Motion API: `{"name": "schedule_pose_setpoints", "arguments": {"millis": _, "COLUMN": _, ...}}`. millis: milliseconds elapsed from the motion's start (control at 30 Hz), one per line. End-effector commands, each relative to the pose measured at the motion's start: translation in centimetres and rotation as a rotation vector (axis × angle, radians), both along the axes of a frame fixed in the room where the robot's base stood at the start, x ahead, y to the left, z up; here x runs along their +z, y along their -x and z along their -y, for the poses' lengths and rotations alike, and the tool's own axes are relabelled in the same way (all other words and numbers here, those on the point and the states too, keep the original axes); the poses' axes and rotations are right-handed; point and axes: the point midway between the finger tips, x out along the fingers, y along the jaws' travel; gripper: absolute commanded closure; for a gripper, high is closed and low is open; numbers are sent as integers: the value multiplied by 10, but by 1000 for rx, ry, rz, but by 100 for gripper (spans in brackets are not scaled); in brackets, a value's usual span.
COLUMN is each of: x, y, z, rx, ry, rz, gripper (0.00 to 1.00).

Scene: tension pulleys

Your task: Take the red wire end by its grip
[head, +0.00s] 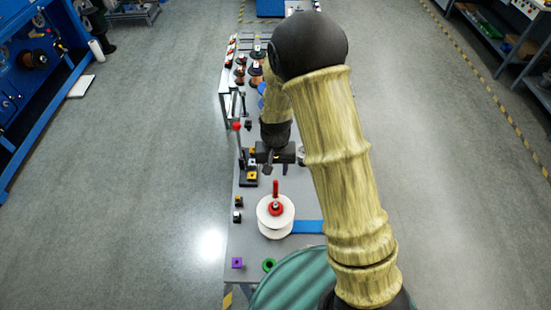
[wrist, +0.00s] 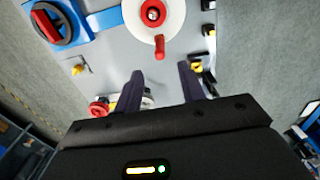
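A white spool (head: 265,226) with a red hub stands on the bench in front of my gripper. It also shows at the top of the wrist view (wrist: 135,14). A slim red grip (head: 275,188) shows at the spool's gripper-facing side; in the wrist view the red grip (wrist: 159,46) sticks out past the spool's rim toward my fingers. I cannot make out the wire itself. My gripper (head: 277,169) points down over the bench, and its two fingers (wrist: 160,76) are apart with nothing between them. The red grip lies ahead of the fingertips, apart from them.
A lever with a red ball (head: 237,126) rises left of my gripper by a black-and-yellow fixture (head: 250,180). A blue strip (head: 308,227) lies right of the spool. Purple (head: 237,263) and green (head: 269,265) pieces sit at the near edge. Copper spools (head: 256,70) stand farther back.

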Motion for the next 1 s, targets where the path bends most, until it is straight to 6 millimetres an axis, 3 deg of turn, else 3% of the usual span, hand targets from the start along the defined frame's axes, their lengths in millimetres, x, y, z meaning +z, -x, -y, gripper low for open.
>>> {"name": "schedule_pose_setpoints", "arguments": {"millis": 467, "x": -7, "y": 0, "z": 0, "rx": 0, "ry": 1, "rz": -1, "gripper": 60}}
{"name": "schedule_pose_setpoints", "arguments": {"millis": 1000, "x": -57, "y": 0, "z": 0, "rx": 0, "ry": 1, "rz": -2, "gripper": 60}}
